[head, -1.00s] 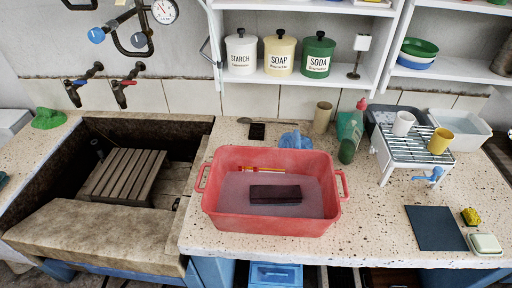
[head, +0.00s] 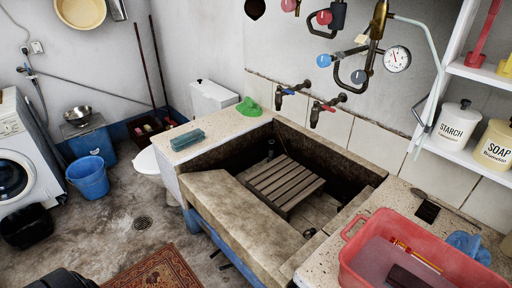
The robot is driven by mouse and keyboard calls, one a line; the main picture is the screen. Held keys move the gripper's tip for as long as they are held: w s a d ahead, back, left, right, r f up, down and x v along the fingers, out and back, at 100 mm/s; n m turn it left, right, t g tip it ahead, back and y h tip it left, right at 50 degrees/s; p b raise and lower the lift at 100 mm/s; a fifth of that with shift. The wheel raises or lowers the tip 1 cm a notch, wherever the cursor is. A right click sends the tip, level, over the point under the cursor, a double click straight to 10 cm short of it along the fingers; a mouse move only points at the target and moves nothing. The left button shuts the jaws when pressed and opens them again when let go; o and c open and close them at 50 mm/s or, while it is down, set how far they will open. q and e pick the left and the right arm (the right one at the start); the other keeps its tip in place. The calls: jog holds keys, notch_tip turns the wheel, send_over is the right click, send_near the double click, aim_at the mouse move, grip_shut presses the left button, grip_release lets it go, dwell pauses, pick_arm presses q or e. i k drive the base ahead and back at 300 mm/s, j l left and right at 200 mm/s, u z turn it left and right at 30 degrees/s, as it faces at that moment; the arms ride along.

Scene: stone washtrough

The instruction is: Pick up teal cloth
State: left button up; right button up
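A folded teal cloth (head: 188,139) lies flat on the pale speckled counter left of the stone trough, close to the counter's front left part. A crumpled bright green piece (head: 249,107) lies farther back on the same counter, near the wall, apart from the teal cloth. Neither of my grippers can be made out in the head view. A dark rounded shape shows at the bottom left edge, too cut off to identify.
The stone trough (head: 222,204) holds a slatted wooden rack (head: 286,184). A red tub (head: 352,262) and a blue crumpled cloth (head: 468,246) are at right. Taps (head: 283,97) stick out above the trough. A toilet, blue bucket (head: 88,178) and washer stand left; the floor before the trough has a rug (head: 150,280).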

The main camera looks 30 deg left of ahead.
aim_at(178, 143)
jog(key=u, duration=1.6)
jog(key=j+z, duration=0.1)
jog(key=z, duration=2)
jog(key=u, duration=2.05)
jog(key=i+j, duration=0.55)
jog(key=i, duration=0.2)
jog(key=k+j+u, duration=0.05)
